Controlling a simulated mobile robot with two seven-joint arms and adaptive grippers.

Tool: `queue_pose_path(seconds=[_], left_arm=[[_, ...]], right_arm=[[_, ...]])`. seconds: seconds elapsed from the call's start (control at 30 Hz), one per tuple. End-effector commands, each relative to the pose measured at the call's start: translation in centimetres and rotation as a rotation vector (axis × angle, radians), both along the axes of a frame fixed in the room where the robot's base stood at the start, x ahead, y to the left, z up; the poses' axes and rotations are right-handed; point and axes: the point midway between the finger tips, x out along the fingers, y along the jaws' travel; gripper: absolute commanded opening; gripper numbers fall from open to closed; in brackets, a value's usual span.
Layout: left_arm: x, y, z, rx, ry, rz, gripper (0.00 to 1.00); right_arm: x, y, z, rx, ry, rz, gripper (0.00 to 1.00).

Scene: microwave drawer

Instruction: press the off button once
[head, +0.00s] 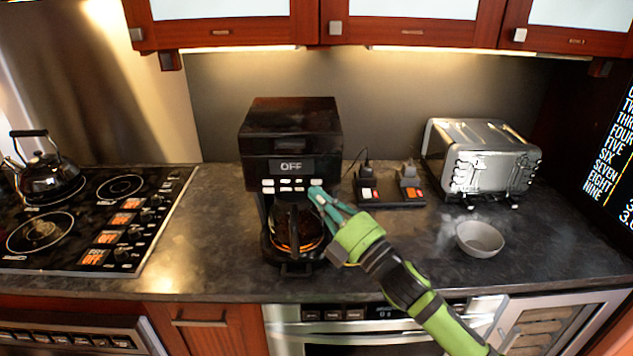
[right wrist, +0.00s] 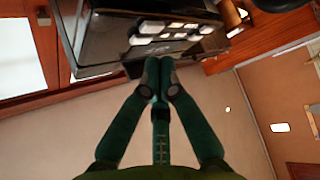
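A black coffee maker (head: 290,130) stands on the counter in the head view, with "OFF" on its display (head: 291,167). Two rows of small white buttons (head: 284,185) sit below the display; which of them is the off button is too small to read. They also show in the right wrist view (right wrist: 170,32). My right gripper (head: 316,193) is at the right end of the button rows; I cannot tell whether it touches. Its fingertips are together with nothing between them in the right wrist view (right wrist: 159,68). My left gripper is not in view.
A glass carafe (head: 296,230) sits under the button panel. To the right are a power strip (head: 390,190) with plugs, a silver toaster (head: 485,160) and a grey bowl (head: 479,239). A stove (head: 90,220) with a kettle (head: 45,175) is at left. Cabinets hang above.

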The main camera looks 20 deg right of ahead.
Motion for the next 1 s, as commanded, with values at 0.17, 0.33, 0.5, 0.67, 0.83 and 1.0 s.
queue_pose_path(seconds=[0.17, 0.33, 0.5, 0.67, 0.83, 1.0], left_arm=[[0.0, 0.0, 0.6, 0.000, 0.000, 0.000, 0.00], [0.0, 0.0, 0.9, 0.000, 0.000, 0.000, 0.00], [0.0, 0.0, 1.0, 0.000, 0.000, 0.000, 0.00], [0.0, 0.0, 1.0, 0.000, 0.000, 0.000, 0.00], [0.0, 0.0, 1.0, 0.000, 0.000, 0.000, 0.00], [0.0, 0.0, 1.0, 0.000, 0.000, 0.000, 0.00]], right_arm=[[-1.8, 0.5, 0.1, 0.001, 0.002, 0.001, 0.00], [-3.4, 1.0, 0.0, 0.002, 0.002, 0.000, 0.00], [-4.3, 1.2, 0.0, 0.000, 0.001, -0.001, 0.00], [-4.5, 1.3, 0.0, 0.000, 0.000, -0.001, 0.00], [-4.4, 1.3, 0.0, 0.000, 0.000, -0.001, 0.00], [-4.4, 1.3, 0.0, 0.000, 0.000, -0.001, 0.00]])
